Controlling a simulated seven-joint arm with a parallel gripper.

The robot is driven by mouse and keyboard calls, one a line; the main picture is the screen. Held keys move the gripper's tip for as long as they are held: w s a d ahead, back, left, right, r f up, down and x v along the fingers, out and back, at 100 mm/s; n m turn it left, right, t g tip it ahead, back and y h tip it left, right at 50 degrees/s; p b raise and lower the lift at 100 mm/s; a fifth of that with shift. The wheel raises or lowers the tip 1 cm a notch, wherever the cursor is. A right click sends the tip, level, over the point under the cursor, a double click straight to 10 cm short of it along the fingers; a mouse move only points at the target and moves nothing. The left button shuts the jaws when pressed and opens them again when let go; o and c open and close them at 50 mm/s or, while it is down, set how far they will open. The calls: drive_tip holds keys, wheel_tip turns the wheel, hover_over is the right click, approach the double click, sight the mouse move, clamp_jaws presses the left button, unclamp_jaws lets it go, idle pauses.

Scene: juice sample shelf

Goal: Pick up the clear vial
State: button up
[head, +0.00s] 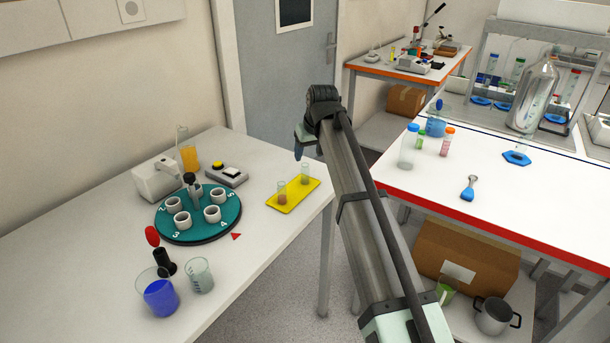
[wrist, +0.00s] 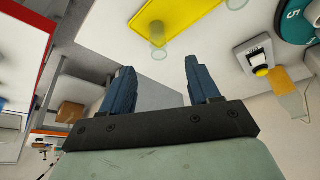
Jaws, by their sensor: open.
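A yellow tray (head: 291,199) lies near the right edge of the left table and holds two small vials. The clear vial (head: 305,174) stands at its far end. A vial with brownish contents (head: 282,198) stands at the nearer end. My gripper (head: 299,154) is above and beyond the tray's far end, open and empty. In the wrist view the yellow tray (wrist: 190,14) is ahead of the open fingers (wrist: 158,68). One vial (wrist: 158,39) shows just beyond the gap between the fingertips, apart from them. Another vial (wrist: 237,3) is cut by the top edge.
A teal carousel (head: 198,229) with white cups stands left of the tray, with a small button box (head: 227,176) behind it. Beakers, one with blue liquid (head: 160,296), stand in front. Bare tabletop surrounds the tray. The red-edged bench (head: 490,221) is across a floor gap.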

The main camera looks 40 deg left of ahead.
sight(305, 168)
drive_tip(key=x, duration=1.2)
drive_tip(key=shift+w, duration=0.15)
drive_tip(key=c, duration=1)
